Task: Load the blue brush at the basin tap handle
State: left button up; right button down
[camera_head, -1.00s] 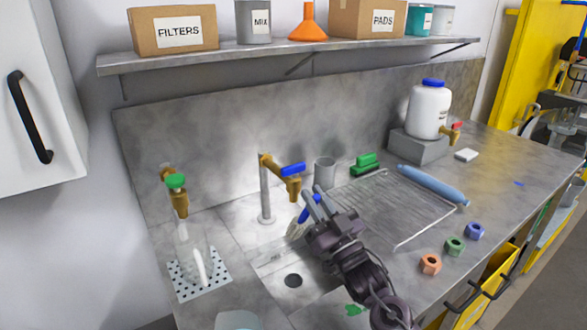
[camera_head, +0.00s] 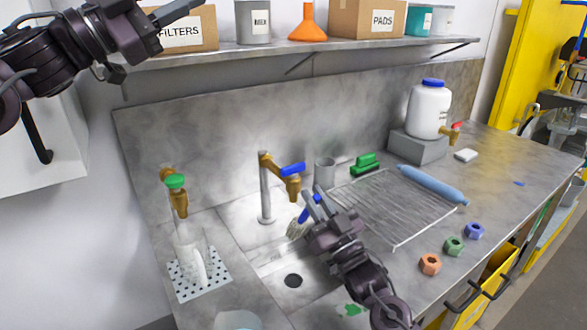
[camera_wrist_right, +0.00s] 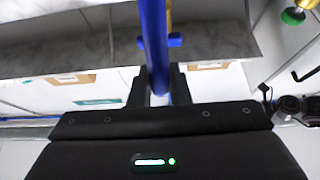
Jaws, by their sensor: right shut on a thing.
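My right gripper (camera_head: 312,208) is shut on the blue brush (camera_head: 308,214), whose pale bristles (camera_head: 297,229) hang down over the basin. The brush's blue handle (camera_wrist_right: 153,45) stands between the fingers in the right wrist view. The basin tap (camera_head: 264,190) is a grey post with a brass spout and a blue tap handle (camera_head: 292,170). The brush is below the spout, apart from the handle. My left gripper (camera_head: 175,15) is high at the upper left, in front of the shelf. Its finger gap does not show clearly.
A green-handled tap (camera_head: 176,182) stands left over a clear bottle (camera_head: 187,250) on a perforated plate. A grey cup (camera_head: 325,172), a green brush (camera_head: 366,164) and a wire rack (camera_head: 395,205) lie right of the basin tap. Coloured nuts (camera_head: 454,245) sit near the front edge.

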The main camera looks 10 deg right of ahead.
pick_arm(q)
jog(key=w+d+f+n+y, duration=0.2)
jog(key=w+d+f+n, duration=0.1)
jog(key=f, duration=0.6)
jog(key=w+d+f+n+y, duration=0.2)
jog(key=w+d+f, duration=0.15)
jog(key=f, duration=0.55)
jog(key=n+g, duration=0.2)
jog(key=n, duration=0.2)
send_near(305, 165)
jog(key=shift+w+a+f, duration=0.1)
jog(key=shift+w+f, duration=0.25)
jog(key=shift+f, duration=0.15)
jog(key=shift+w+r, duration=0.1)
jog(key=shift+r, duration=0.1)
jog(key=x, duration=0.7)
grip_shut()
